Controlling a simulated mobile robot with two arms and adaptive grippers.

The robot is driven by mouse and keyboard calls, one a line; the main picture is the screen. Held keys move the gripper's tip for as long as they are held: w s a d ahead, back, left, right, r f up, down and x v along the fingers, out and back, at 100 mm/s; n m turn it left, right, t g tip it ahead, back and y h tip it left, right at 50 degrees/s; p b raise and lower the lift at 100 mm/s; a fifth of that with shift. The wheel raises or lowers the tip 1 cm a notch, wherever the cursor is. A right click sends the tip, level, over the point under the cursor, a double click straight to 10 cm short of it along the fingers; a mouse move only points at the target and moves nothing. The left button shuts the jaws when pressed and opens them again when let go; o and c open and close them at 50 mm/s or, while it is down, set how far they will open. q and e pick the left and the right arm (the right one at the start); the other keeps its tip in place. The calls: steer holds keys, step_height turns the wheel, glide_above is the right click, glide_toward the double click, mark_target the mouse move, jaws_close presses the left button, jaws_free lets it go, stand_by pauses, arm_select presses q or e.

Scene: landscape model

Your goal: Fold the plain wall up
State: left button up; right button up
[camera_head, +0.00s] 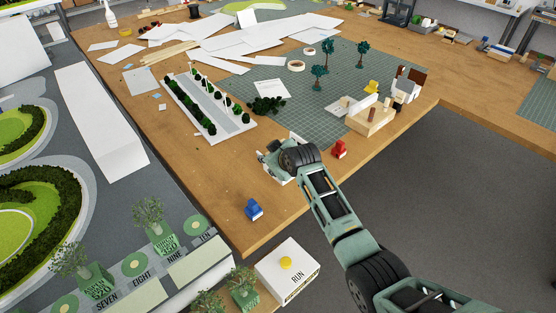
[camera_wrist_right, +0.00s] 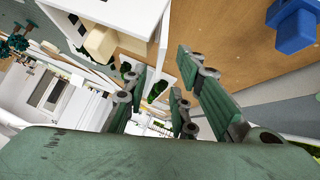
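My right gripper (camera_head: 273,156) is at the front edge of the wooden table, left of a small red chair. In the right wrist view its green fingers (camera_wrist_right: 160,86) stand apart, with a gap between them and nothing clearly held. A white upright panel (camera_wrist_right: 138,14) is close beyond the fingers in that view, with a pale wooden block (camera_wrist_right: 98,44) beside it. In the head view a small white piece (camera_head: 284,181) shows just below the gripper, mostly hidden by it. I cannot tell which panel is the plain wall. My left gripper is out of view.
A blue chair (camera_head: 253,210) stands near the table edge; it also shows in the right wrist view (camera_wrist_right: 294,26). A red chair (camera_head: 339,149) is right of the gripper. A tree-lined model strip (camera_head: 215,95) and a wooden-based house model (camera_head: 371,121) stand behind.

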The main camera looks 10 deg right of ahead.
steer(key=shift+v, duration=2.85)
steer(key=shift+d+f, duration=0.1)
